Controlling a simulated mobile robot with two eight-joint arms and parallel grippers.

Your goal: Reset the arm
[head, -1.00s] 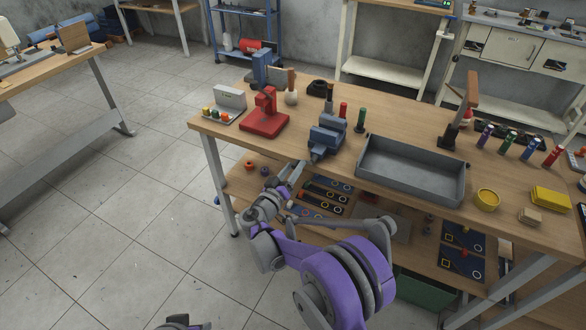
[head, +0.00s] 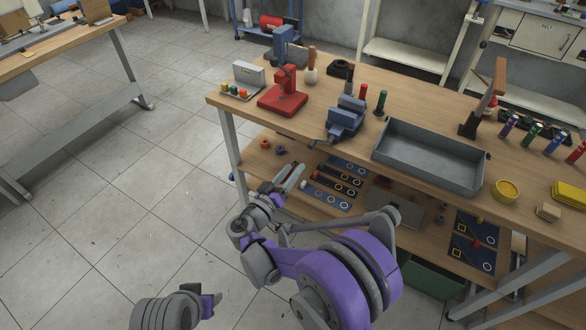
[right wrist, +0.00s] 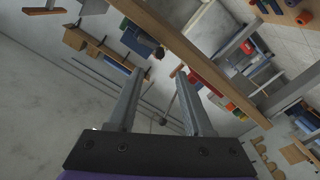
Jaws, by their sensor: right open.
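My right arm reaches in from the bottom of the head view. Its gripper (head: 291,179) is in front of the workbench (head: 420,112), near the lower shelf and below the blue-grey vise (head: 346,118). In the right wrist view the two fingers (right wrist: 158,82) stand apart with nothing between them. My left arm shows at the bottom left of the head view, over the floor. A small grey and purple end (head: 212,300) shows there, but I cannot tell the state of its jaws.
A grey tray (head: 428,163), a red press stand (head: 283,100) and several coloured cylinders are on the benchtop. The lower shelf (head: 262,182) holds dark boards with coloured marks. A green bin (head: 430,277) is below. The tiled floor at left is clear.

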